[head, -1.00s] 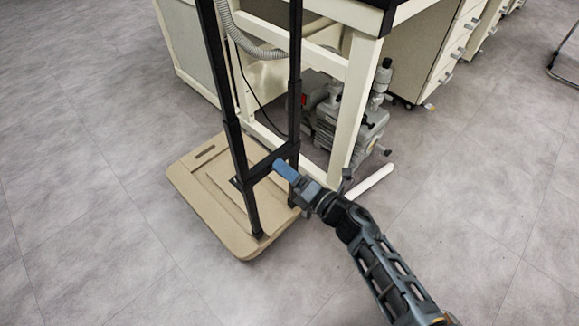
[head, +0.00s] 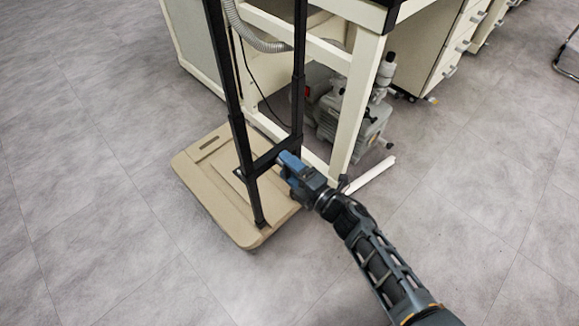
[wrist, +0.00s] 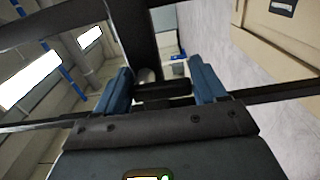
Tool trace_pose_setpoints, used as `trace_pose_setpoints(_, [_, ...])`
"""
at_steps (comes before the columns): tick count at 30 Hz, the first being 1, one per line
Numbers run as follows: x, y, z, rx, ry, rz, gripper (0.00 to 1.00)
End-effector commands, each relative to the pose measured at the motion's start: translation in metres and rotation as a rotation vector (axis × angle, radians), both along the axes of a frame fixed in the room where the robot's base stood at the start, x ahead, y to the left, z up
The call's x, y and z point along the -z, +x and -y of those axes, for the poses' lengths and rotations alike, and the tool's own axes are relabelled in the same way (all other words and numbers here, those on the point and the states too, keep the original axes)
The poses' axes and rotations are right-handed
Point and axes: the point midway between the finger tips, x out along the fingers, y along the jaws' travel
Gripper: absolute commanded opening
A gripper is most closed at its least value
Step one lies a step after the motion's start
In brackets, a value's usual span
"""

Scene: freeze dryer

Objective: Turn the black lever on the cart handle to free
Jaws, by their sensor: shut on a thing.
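The cart handle (head: 232,112) is a tall black frame of two posts with a low crossbar, standing on a tan cart platform (head: 185,180). My gripper (head: 287,160), with blue fingers, is at the right end of the crossbar, beside the right post. In the wrist view my gripper (wrist: 164,84) has a blue finger on each side of a short dark bar, the black lever (wrist: 165,88). The fingers are shut on it. A grey round end (wrist: 146,75) shows just behind the lever. In the head view the gripper hides the lever.
A cream bench frame (head: 352,100) stands right behind the handle, with a grey pump (head: 345,120) beneath it. A grey hose (head: 250,38) hangs behind the posts. A white bar (head: 370,174) lies low right of the gripper. Open floor surrounds the cart's left and front.

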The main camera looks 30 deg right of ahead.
Motion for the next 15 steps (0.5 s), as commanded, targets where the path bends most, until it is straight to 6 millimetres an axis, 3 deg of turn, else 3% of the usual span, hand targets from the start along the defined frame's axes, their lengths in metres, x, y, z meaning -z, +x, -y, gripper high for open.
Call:
trace_pose_setpoints(8, [0.0007, -0.0001, 0.0011, 0.003, 0.003, -0.002, 0.40])
trace_pose_setpoints(9, [0.0007, -0.0001, 0.0011, 0.003, 0.003, -0.002, 0.72])
trace_pose_setpoints(15, [0.0005, -0.0001, 0.0007, 0.002, 0.002, -0.002, 0.91])
